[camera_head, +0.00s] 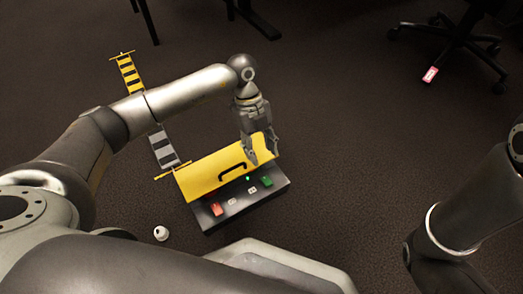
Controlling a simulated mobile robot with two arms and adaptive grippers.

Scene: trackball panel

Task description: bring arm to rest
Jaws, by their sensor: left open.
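My left arm comes in from the left and bends at the elbow. My left gripper (263,156) hangs fingers down at the right end of the yellow lid (205,173) of the panel, and is open with nothing between its fingers. Whether a finger touches the lid I cannot tell. The panel (272,195) is a grey box with a black handle on its yellow lid. Its front face shows a red-orange switch (216,209), a green switch (266,181) and a small lit green light. My right arm shows at the right edge, but its gripper is not in view.
An office chair base (452,45) stands at upper right. Carpet right of the panel is clear.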

